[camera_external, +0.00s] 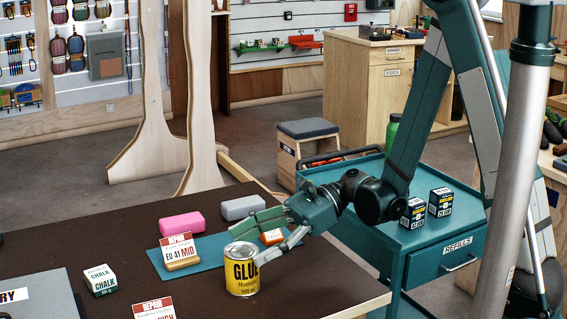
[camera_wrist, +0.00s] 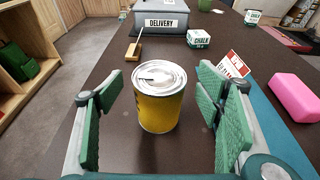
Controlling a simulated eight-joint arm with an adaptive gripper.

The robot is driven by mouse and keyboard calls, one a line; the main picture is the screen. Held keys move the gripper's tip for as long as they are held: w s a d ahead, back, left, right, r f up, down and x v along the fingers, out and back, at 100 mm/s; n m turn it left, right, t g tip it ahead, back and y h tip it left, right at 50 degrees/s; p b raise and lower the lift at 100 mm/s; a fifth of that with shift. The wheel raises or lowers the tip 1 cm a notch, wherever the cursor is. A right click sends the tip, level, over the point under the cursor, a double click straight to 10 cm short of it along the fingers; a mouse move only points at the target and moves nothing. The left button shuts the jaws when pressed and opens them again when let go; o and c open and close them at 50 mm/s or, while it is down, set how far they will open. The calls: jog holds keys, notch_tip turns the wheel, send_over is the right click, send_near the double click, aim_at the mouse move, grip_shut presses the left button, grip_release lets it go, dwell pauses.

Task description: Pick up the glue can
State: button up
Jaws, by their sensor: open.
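The glue can (camera_external: 241,270) is yellow with a silver lid and black GLUE lettering. It stands upright on the dark table near its front right edge. My gripper (camera_external: 268,232) is just to the right of the can and above the table in the external view. In the wrist view the can (camera_wrist: 158,100) stands between the two green finger pads of my gripper (camera_wrist: 160,108), with a gap on each side. The gripper is open and holds nothing. The can's base is visible on the table in the wrist view.
A blue mat (camera_external: 205,250) lies behind the can, with a card sign (camera_external: 177,250), a pink block (camera_external: 182,222) and a grey block (camera_external: 243,207) nearby. A chalk box (camera_external: 100,280) stands left. A grey DELIVERY box (camera_wrist: 160,24) lies beyond. A teal cart (camera_external: 425,235) stands right.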

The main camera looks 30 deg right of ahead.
jog(key=shift+b+x, duration=0.3)
jog(key=shift+x, duration=1.15)
jog(key=c, duration=1.3)
